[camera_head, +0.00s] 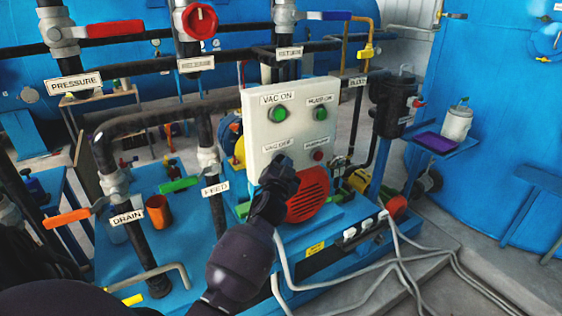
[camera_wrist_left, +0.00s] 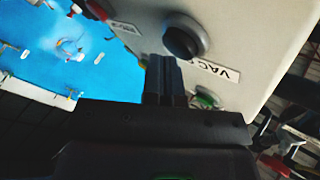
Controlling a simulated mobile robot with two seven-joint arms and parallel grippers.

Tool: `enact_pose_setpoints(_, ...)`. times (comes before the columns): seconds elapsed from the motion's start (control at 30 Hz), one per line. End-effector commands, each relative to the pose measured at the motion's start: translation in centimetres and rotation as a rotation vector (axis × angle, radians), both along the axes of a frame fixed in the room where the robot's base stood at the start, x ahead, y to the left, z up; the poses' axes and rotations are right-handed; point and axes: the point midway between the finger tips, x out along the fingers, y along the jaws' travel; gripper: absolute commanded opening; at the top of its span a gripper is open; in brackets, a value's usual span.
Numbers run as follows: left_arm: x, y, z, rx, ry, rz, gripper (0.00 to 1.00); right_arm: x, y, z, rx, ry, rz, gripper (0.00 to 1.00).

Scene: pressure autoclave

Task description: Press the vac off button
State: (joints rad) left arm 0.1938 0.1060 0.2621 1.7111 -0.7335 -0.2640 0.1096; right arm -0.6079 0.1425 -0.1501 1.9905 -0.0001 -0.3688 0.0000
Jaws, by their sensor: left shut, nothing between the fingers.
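A white control box (camera_head: 292,125) carries two green buttons on top, the VAC ON button (camera_head: 280,113) and a second one (camera_head: 320,114). Below is the VAC OFF label (camera_head: 278,147); its button is hidden behind my left gripper in the head view. My left gripper (camera_head: 284,166) is shut and empty, in front of the panel's lower left. In the left wrist view, a dark round button (camera_wrist_left: 183,38) sits beside a VAC label (camera_wrist_left: 214,68), just beyond the shut fingertips (camera_wrist_left: 164,62). Whether they touch it, I cannot tell. My right gripper is out of view.
A red button (camera_head: 318,155) is right of my gripper. A red motor grille (camera_head: 309,194) sits just below it. Pipes with valves, including an orange DRAIN handle (camera_head: 66,218) and a green handle (camera_head: 179,184), stand at left. Grey cables (camera_head: 400,258) run at lower right.

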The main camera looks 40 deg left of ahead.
Motion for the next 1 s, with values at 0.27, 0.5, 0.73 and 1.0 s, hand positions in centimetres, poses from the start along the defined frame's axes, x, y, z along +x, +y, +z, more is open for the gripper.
enact_pose_setpoints(0.27, 0.12, 0.27, 0.01, 0.0, 0.0, 0.0, 0.0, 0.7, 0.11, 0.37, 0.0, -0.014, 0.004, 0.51)
enact_pose_setpoints(0.5, 0.2, 0.51, 0.01, 0.001, 0.0, 0.001, 0.0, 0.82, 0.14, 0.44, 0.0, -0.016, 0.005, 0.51)
enact_pose_setpoints(0.73, 0.25, 0.68, 0.02, 0.001, 0.0, 0.001, 0.0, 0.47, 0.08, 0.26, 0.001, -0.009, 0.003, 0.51)
enact_pose_setpoints(1.0, 0.23, 0.64, 0.03, 0.001, 0.0, 0.001, 0.0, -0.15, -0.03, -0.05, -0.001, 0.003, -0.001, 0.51)
